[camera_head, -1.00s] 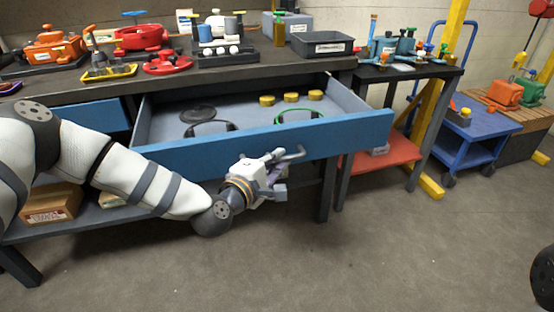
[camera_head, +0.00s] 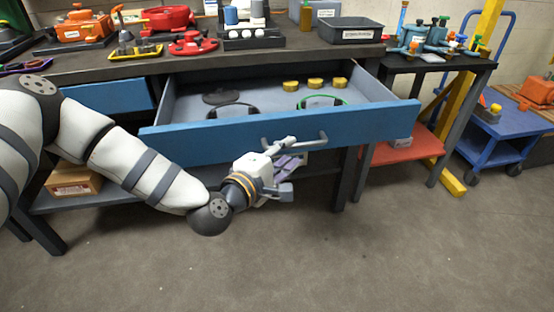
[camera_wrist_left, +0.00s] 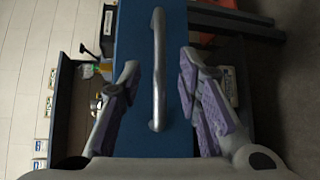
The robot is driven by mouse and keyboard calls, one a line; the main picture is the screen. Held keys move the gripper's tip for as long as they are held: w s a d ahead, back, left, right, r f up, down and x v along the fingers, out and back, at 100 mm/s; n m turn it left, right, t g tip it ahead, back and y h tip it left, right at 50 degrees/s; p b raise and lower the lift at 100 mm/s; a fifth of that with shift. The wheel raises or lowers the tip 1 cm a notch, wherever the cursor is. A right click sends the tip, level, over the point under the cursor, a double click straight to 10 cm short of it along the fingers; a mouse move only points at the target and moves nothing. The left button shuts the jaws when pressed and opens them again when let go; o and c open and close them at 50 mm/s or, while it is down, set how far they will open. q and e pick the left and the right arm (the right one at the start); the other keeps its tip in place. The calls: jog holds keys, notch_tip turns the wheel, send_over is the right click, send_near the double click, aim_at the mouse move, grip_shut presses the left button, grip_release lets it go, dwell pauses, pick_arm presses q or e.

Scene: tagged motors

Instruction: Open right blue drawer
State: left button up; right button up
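The right blue drawer (camera_head: 240,140) is pulled out from under the workbench, its inside in plain view. Its grey bar handle (camera_head: 322,136) is on the blue front; in the left wrist view the handle (camera_wrist_left: 158,70) stands as an upright bar. My left gripper (camera_head: 284,168) is just in front of and below the handle in the head view. In the left wrist view my left gripper (camera_wrist_left: 160,90) is open, with gaps between the purple-padded fingers and the bar. My right gripper is out of view.
The drawer holds yellow cylinders (camera_head: 315,84), a dark disc (camera_head: 221,97) and headphone-like bands. A second blue drawer (camera_head: 110,95) at left is nearly closed. A side table (camera_head: 440,64) with a red shelf stands at right. The floor in front (camera_head: 330,260) is clear.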

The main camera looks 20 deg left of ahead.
pick_arm(q)
jog(key=v, duration=0.7)
